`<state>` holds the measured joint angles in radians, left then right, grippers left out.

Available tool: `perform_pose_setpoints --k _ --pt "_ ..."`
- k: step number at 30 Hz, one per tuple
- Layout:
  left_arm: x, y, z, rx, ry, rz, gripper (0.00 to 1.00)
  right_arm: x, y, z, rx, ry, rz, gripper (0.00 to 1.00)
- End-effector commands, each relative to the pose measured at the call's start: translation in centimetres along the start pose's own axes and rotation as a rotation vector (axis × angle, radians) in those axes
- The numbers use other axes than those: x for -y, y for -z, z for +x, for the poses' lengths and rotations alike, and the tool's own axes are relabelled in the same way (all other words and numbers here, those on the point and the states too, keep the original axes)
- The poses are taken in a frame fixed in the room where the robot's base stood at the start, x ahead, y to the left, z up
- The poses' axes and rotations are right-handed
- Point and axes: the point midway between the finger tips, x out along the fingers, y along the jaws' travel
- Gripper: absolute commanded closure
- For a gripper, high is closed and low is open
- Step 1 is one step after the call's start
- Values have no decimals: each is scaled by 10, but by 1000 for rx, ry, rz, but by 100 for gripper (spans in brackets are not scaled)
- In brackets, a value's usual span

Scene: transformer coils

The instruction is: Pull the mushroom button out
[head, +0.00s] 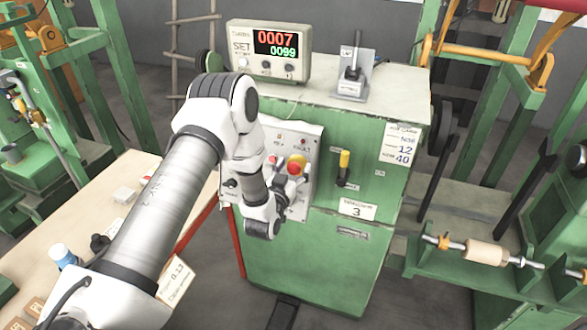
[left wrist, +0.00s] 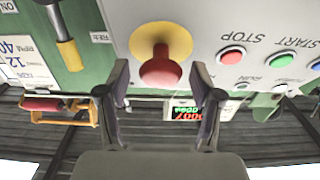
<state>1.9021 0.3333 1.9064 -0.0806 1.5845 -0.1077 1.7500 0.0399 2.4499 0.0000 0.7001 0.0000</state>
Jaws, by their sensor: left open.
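The red mushroom button (head: 296,164) sits on a yellow round plate on the grey control panel (head: 312,142) at the green machine's front. In the left wrist view the red button (left wrist: 160,70) stands out from its yellow plate (left wrist: 160,38). My left gripper (head: 284,181) is at the panel, close to the button. In the left wrist view the left gripper (left wrist: 162,78) is open, one finger on each side of the button's head, with visible gaps and no clear contact. In the head view my wrist hides part of the panel. My right gripper is not in view.
A red stop button (left wrist: 232,54) and a green start button (left wrist: 281,58) are beside the mushroom button. A yellow-handled lever (head: 344,160) is on the machine front. The counter display (head: 276,44) stands on top. A wooden table (head: 120,190) is at the left.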

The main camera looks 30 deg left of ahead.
Motion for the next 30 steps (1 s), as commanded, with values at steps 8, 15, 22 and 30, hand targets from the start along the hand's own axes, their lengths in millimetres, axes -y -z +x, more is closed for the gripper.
perform_pose_setpoints --k 8,15,22,30 --pt "0 -1 -13 3 0 -1 34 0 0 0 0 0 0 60" --pt "0 -1 -72 6 1 0 34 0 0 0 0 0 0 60" --pt "0 0 -116 2 0 0 34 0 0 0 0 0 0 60" --pt "0 1 -122 -2 0 0 34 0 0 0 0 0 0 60"
